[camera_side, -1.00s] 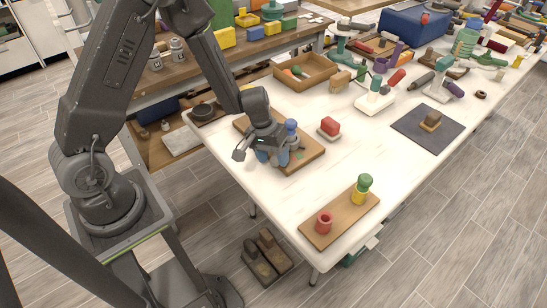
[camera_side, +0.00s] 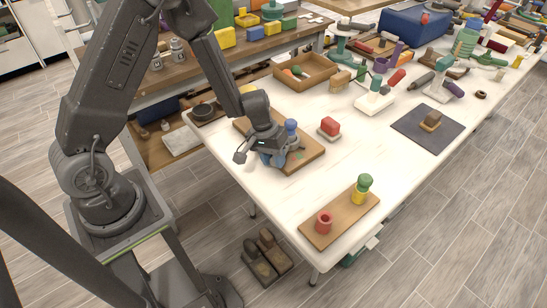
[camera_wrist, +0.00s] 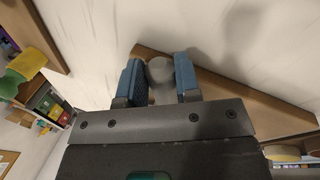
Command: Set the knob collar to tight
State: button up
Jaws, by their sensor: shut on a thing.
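My gripper (camera_side: 272,158) is low over a wooden board (camera_side: 311,157) on the near left part of the white table. In the wrist view its two blue fingers (camera_wrist: 160,82) are shut on a grey rounded knob (camera_wrist: 160,68), one finger on each side. I take this to be the knob collar; its markings and setting cannot be read. In the side view my fingers and wrist hide most of it. A blue rounded piece (camera_side: 291,126) shows just behind my gripper, and a small green mark (camera_side: 300,154) lies on the board beside it.
A red block on a small base (camera_side: 329,127) stands right of the board. A plank with red and yellow-green pieces (camera_side: 338,219) lies at the near corner. An open wooden tray (camera_side: 305,73) and crowded tools stand farther back. A dark mat (camera_side: 415,133) lies at right.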

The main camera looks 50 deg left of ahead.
jog(key=shift+a, duration=0.15)
grip_shut()
jog(key=a+m, duration=0.1)
jog(key=m, duration=0.1)
jog(key=a+m+g, duration=0.1)
jog(key=a, duration=0.1)
jog(key=a+m, duration=0.1)
jog(key=m, duration=0.1)
jog(key=shift+s+a+m, duration=0.2)
jog(key=shift+s+m, duration=0.1)
jog(key=o, duration=1)
grip_release()
jog(key=shift+o, duration=0.2)
jog(key=v, duration=1.3)
jog(key=shift+w+a+r, duration=0.2)
jog(key=shift+r, duration=0.15)
